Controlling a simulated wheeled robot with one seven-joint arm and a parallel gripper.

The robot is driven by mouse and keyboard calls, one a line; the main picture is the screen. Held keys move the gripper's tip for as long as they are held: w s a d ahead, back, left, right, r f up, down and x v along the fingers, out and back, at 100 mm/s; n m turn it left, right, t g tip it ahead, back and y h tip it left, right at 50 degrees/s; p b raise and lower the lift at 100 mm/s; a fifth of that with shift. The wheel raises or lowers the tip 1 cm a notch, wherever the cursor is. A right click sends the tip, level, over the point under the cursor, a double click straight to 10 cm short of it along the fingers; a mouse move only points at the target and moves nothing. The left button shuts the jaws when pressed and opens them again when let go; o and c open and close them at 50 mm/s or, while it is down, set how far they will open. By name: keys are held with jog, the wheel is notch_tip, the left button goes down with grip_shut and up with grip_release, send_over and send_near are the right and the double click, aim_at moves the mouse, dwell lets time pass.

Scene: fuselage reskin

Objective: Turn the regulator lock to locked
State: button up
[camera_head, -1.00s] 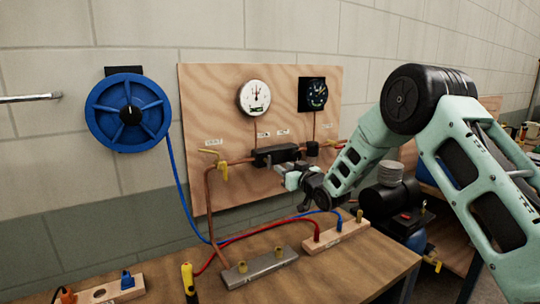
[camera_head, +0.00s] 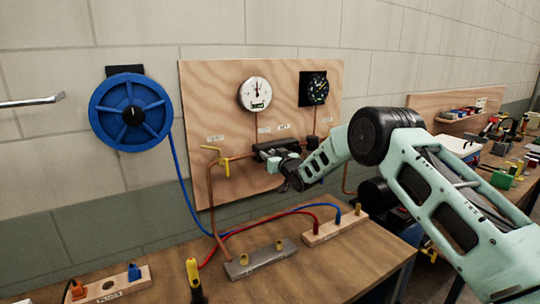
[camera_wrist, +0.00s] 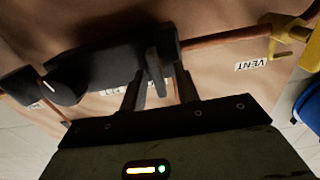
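The regulator is a black block (camera_head: 268,149) on the plywood panel, on a copper pipe below a round white gauge. In the wrist view its dark body (camera_wrist: 112,66) runs across the left half, with a round black knob (camera_wrist: 62,86) bearing a white mark. A dark upright tab (camera_wrist: 155,72), possibly the lock lever, sticks out near its right end. My gripper (camera_wrist: 161,82) is at the block, its two fingers apart, one on each side of the tab, with gaps visible. In the head view my gripper (camera_head: 270,160) partly hides the block's lower side. The lock's setting is not readable.
A yellow valve handle (camera_head: 225,165) is on the pipe left of the block; it also shows in the wrist view (camera_wrist: 292,35) beside a VENT label. The bench (camera_head: 330,265) below holds wooden and metal blocks with red and blue hoses. A blue reel (camera_head: 130,90) hangs left.

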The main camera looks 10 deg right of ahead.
grip_shut()
jog(key=shift+f+b, duration=0.15)
jog(key=shift+b, duration=0.35)
jog(key=n+b, duration=0.1)
jog(key=b, duration=0.3)
jog(key=shift+a+f+n, duration=0.2)
jog(key=shift+f+n, duration=0.1)
jog(key=shift+n, duration=0.1)
jog(key=n+b, duration=0.5)
jog(key=b, duration=0.2)
jog(key=n+b, duration=0.5)
jog(key=b, duration=0.3)
jog(key=a+n+b, duration=0.1)
jog(key=n+b, duration=0.5)
jog(key=b, duration=0.1)
jog(key=shift+s+f+b, duration=0.2)
jog(key=shift+f+b, duration=0.15)
